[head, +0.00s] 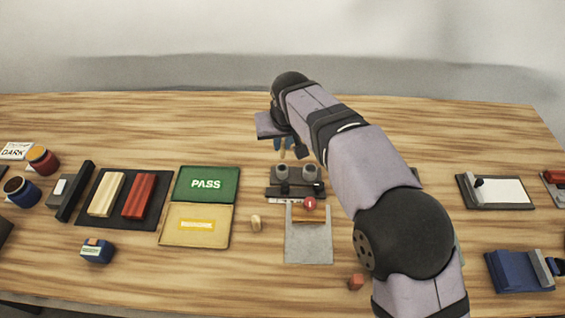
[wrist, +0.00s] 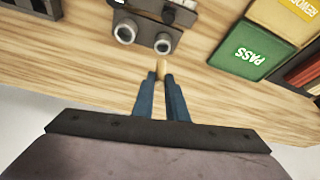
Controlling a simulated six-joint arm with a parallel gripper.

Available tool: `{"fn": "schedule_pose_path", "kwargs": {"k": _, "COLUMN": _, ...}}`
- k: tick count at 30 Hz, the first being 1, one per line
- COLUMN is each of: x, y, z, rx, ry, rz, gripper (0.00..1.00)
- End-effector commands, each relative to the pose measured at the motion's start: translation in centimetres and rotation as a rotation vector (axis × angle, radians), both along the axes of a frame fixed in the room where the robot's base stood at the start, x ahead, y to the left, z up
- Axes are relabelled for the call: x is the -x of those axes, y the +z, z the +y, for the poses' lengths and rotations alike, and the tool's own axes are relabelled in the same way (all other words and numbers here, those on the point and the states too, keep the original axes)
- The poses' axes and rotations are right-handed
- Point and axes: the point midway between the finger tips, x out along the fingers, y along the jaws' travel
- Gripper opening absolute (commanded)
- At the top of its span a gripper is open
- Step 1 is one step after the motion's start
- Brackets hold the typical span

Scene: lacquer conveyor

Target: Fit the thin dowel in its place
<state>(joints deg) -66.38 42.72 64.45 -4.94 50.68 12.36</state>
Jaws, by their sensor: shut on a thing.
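My gripper (head: 284,142) is shut on a thin tan dowel (head: 283,153), held behind the dark fixture in the head view. In the wrist view, the blue fingers of my gripper (wrist: 160,78) pinch the dowel (wrist: 161,66), and its end shows between the tips. The dark fixture (head: 290,192) carries two grey round sockets, a left one (head: 282,173) and a right one (head: 309,173). In the wrist view, the sockets (wrist: 126,32) and (wrist: 163,44) have round openings. The dowel is apart from both.
A short, thicker wooden peg (head: 256,223) stands on the table by a grey plate (head: 308,249). Green PASS (head: 206,170) and yellow (head: 179,236) trays lie left.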

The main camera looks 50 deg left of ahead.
Motion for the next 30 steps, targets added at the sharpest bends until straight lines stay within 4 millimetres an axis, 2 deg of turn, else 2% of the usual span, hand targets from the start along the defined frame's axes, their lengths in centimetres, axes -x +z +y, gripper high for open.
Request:
{"fn": "schedule_pose_path", "kwargs": {"k": 6, "x": 0.0, "y": -3.0, "z": -0.1, "rx": 0.003, "ry": 0.0, "rz": 0.001, "gripper": 0.0}}
{"fn": "schedule_pose_path", "kwargs": {"k": 15, "x": 0.0, "y": -4.0, "z": 0.0, "rx": 0.001, "ry": 0.0, "rz": 0.0, "gripper": 0.0}}
{"fn": "schedule_pose_path", "kwargs": {"k": 24, "x": 0.0, "y": -7.1, "z": -0.1, "rx": 0.002, "ry": 0.0, "rz": 0.001, "gripper": 0.0}}
{"fn": "schedule_pose_path", "kwargs": {"k": 30, "x": 0.0, "y": -7.4, "z": 0.0, "rx": -0.001, "ry": -0.001, "rz": 0.0, "gripper": 0.0}}
